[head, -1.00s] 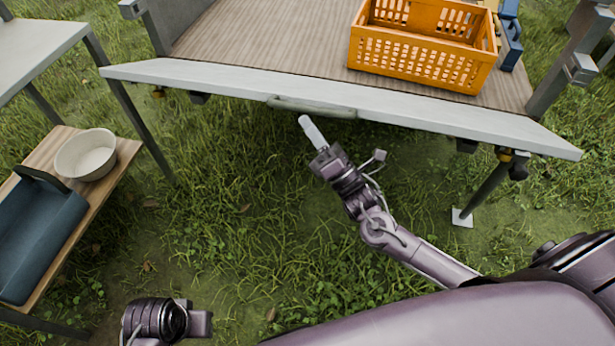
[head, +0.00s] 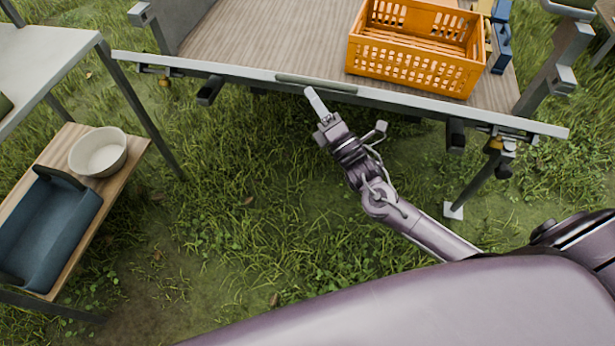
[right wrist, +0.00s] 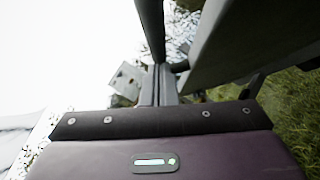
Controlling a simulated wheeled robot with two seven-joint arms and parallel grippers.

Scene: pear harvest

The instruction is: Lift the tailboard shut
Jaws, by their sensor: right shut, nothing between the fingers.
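The tailboard (head: 225,73) is a long grey board across the near end of the cart bed, seen nearly edge-on in the head view. A grey-green handle (head: 318,83) sits along the middle of its edge. My right gripper (head: 313,97) is shut and empty, with its fingertips just below the handle; whether they touch the board is unclear. In the right wrist view the shut fingers (right wrist: 160,85) point away, with a large grey panel (right wrist: 255,45), likely the tailboard, close on the right. My left gripper is not in view.
An orange crate (head: 415,75) stands on the wooden bed (head: 265,40), close to the tailboard. At left, a low wooden shelf (head: 70,140) holds a white bowl (head: 98,152) and a dark blue tote (head: 45,232). Open grass lies below the tailboard.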

